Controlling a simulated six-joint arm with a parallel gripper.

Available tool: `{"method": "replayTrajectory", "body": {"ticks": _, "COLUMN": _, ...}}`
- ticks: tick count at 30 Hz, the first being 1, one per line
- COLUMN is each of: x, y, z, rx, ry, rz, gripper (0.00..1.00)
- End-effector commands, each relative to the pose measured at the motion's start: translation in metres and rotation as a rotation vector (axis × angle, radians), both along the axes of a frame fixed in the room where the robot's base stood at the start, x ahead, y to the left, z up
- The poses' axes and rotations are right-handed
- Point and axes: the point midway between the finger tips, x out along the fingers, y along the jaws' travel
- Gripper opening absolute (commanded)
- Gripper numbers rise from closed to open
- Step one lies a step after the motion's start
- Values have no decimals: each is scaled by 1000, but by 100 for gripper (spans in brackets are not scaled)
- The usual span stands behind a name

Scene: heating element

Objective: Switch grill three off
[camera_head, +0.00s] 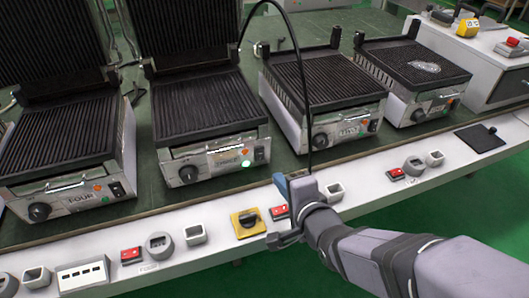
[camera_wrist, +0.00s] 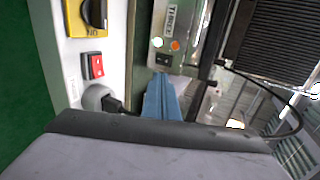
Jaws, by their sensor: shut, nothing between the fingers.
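Grill three (camera_head: 205,105) is the second grill from the left in the head view, with its lid up. Its front panel has a lit green lamp (camera_head: 245,163), an orange lamp and a black rocker switch (camera_head: 259,153). In the wrist view the THREE label (camera_wrist: 172,18), the lamps and the black rocker switch (camera_wrist: 163,60) show upper centre. My gripper (camera_head: 282,186), with blue fingertips, is shut and empty, in front of and right of the panel. In the wrist view its blue fingers (camera_wrist: 162,98) point toward the switch, with a small gap visible.
The white front rail carries a yellow rotary switch (camera_head: 247,223), a red switch (camera_head: 279,212) and grey sockets. Grill four (camera_head: 58,140) stands left; grill two (camera_head: 322,90) stands right. A black cable arches above my gripper.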

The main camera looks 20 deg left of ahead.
Motion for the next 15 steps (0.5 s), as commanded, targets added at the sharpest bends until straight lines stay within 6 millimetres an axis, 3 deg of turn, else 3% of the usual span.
{"method": "replayTrajectory", "body": {"ticks": 15, "x": 8, "y": 7, "z": -4, "rx": -6, "ry": 2, "rz": -3, "gripper": 0}}
